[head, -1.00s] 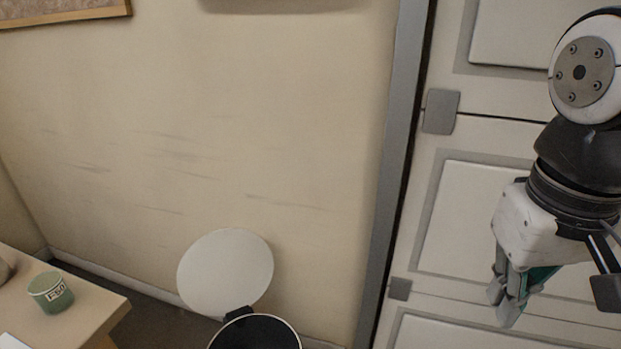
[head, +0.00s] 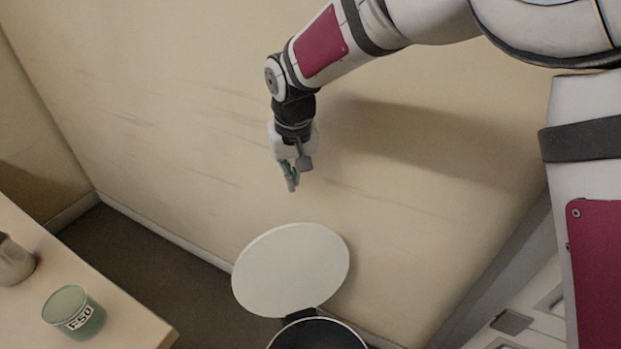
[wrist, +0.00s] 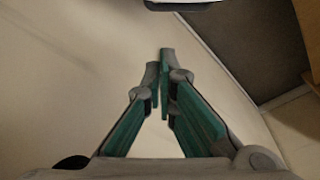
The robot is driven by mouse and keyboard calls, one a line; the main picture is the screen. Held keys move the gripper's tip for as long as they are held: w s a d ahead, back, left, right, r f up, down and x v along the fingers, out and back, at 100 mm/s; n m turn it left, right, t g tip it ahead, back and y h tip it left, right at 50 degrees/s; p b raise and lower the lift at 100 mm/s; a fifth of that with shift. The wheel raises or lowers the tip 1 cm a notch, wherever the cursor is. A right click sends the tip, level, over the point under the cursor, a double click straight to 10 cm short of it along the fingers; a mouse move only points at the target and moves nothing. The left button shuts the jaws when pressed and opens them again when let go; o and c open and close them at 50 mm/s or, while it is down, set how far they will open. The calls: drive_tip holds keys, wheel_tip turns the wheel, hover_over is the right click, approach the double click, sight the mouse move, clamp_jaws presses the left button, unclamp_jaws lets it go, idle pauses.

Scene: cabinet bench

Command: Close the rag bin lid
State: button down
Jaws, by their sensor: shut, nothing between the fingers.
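The rag bin (head: 318,338) stands on the floor at the bottom of the head view, its round dark opening cut off by the lower edge. Its white round lid (head: 292,270) is raised and leans back from a dark hinge near the wall. My gripper (head: 291,188) hangs above the lid in the head view, pointing down, apart from it. In the wrist view my gripper's fingers (wrist: 165,55) meet at the tips with nothing between them. A pale edge, likely part of the lid, shows at the top of the wrist view.
A table (head: 120,312) stands at the left with a green labelled cup (head: 74,312) and a grey metal vessel (head: 12,262) on it. A wall (head: 180,120) runs behind the bin. Dark floor (head: 150,262) lies open between table and wall.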

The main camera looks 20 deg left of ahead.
drive_tip(key=shift+s+d+f+b, duration=0.2)
drive_tip(key=shift+f+b, duration=0.45)
drive_tip(key=shift+f, duration=0.95)
drive_tip(key=shift+s+d+f+b, duration=0.1)
drive_tip(key=shift+s+f+b, duration=0.15)
drive_tip(key=shift+f+b, duration=0.9)
drive_tip(key=shift+s+d+f+b, duration=0.1)
drive_tip(key=shift+s+f+b, duration=0.15)
drive_tip(key=shift+f, duration=1.75)
